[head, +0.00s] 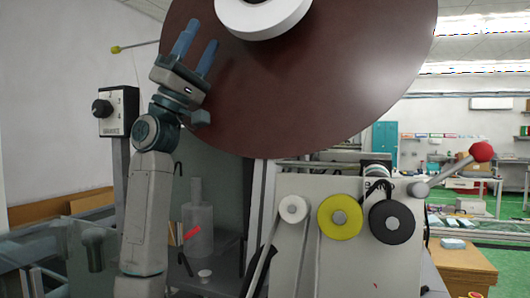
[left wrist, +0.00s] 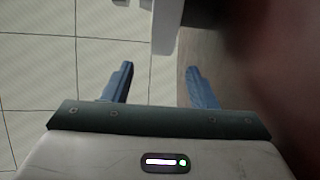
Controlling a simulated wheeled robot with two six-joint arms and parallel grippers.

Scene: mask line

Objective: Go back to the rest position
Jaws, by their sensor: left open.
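My left gripper (head: 196,47) is raised in the upper left of the head view, with its two blue fingers apart and nothing between them. It overlaps the left side of a large dark red disc (head: 330,90) in the picture; I cannot tell the gap between them. In the left wrist view the gripper (left wrist: 160,85) also shows open and empty, with a blurred dark red surface (left wrist: 290,60) close on the right. My right gripper is in neither view.
A white roll (head: 262,18) sits at the disc's upper middle. Below is a machine panel with a white roller (head: 293,208), a yellow roller (head: 340,216), a black roller (head: 391,222) and a red-knobbed lever (head: 481,152). A control box (head: 116,111) stands left of my arm.

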